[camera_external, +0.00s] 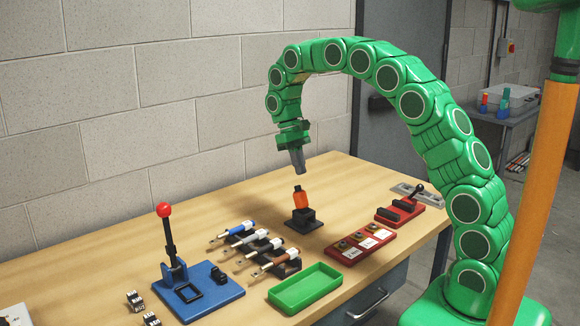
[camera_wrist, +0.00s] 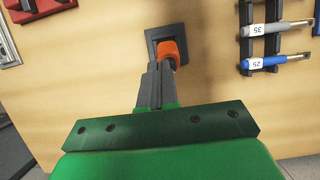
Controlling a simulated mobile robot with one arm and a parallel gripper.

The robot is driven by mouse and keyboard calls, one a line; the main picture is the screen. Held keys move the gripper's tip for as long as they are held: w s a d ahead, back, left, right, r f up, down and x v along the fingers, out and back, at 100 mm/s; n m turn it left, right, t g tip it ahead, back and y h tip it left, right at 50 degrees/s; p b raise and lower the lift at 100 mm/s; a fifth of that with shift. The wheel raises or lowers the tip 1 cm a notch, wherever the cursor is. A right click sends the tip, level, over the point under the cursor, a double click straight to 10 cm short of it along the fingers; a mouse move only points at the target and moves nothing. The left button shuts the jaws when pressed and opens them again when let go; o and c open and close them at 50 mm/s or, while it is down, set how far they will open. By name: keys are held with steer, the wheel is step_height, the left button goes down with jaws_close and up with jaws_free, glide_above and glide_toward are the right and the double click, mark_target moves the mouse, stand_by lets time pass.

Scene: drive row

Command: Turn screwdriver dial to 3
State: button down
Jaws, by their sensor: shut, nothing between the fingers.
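An orange screwdriver body (camera_external: 301,200) with a dark top stands upright in a black stand (camera_external: 303,223) on the table. In the wrist view its orange part (camera_wrist: 168,48) shows just beyond my fingertips, partly hidden by them. My gripper (camera_external: 299,171) is shut and empty, pointing down above the screwdriver with a small gap in the external view. In the wrist view my gripper's fingers (camera_wrist: 158,68) are together. Dial marks are too small to read.
A rack of several labelled screwdrivers (camera_external: 262,250) lies left of the stand. A green tray (camera_external: 305,289) and a red block with labelled slots (camera_external: 361,243) are nearer the front. A blue base with a red-knobbed lever (camera_external: 164,210) stands at left.

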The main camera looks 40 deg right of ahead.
mark_target(299, 191)
steer(key=shift+x, duration=2.1)
steer(key=shift+w+a, duration=0.15)
steer(key=shift+w, duration=0.15)
steer(key=shift+a, duration=0.6)
steer(key=shift+s, duration=0.25)
steer(key=shift+s+r, duration=0.1)
steer(key=shift+s, duration=0.1)
steer(key=shift+v, duration=2.5)
steer(key=shift+w+r, duration=0.15)
steer(key=shift+r, duration=0.4)
